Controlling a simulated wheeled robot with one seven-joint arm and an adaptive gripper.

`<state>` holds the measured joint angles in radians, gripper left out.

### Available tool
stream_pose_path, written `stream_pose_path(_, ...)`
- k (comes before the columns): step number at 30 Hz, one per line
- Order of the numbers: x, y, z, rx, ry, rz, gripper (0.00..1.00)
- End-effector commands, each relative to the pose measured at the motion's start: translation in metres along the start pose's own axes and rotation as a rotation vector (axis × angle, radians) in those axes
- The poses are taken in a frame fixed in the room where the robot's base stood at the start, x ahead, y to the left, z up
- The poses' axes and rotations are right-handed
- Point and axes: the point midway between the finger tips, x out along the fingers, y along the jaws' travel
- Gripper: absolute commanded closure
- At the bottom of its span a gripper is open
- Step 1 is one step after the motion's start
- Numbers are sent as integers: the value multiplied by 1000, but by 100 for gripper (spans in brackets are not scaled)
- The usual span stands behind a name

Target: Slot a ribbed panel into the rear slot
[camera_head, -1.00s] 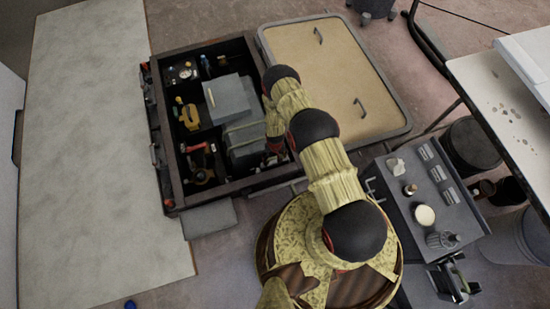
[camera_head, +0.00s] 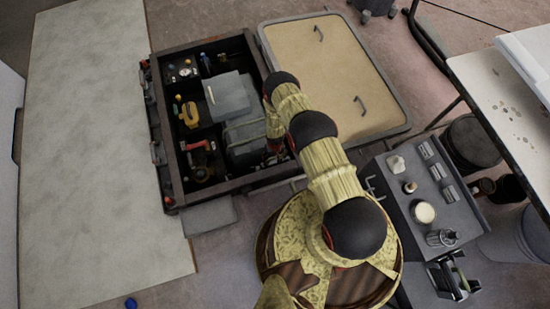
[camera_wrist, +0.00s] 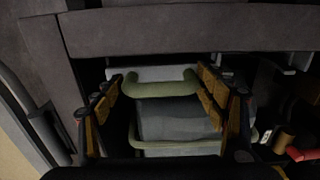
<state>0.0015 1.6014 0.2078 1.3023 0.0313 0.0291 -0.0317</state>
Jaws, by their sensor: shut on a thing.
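In the wrist view my gripper (camera_wrist: 160,84) has a finger on each side of a green handle bar, shut on it. The handle belongs to a pale grey panel (camera_wrist: 150,73) standing in the dark case (camera_wrist: 160,30), close to its wall. A second green bar (camera_wrist: 180,151) lies across the grey body (camera_wrist: 178,118) nearer the bottom. My arm hides the fingertips there. Ribs and the rear slot cannot be made out.
A grey lidded box (camera_head: 228,97) and several tools, including a yellow one (camera_head: 188,114) and a red one (camera_head: 200,145), fill other compartments. A tan padded lid (camera_head: 330,70) lies behind. A tool cart (camera_head: 425,200) stands right; a pale sheet (camera_head: 85,150) covers the left.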

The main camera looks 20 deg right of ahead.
Motion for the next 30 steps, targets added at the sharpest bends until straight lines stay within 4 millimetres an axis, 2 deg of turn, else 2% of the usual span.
stream_pose_path(19, 20, 0, 0, 0, 0, 0, 72)
stream_pose_path(20, 20, 0, -1, 0, 1, 0, 26)
stream_pose_path(30, 20, 0, -1, 0, 1, 0, 7)
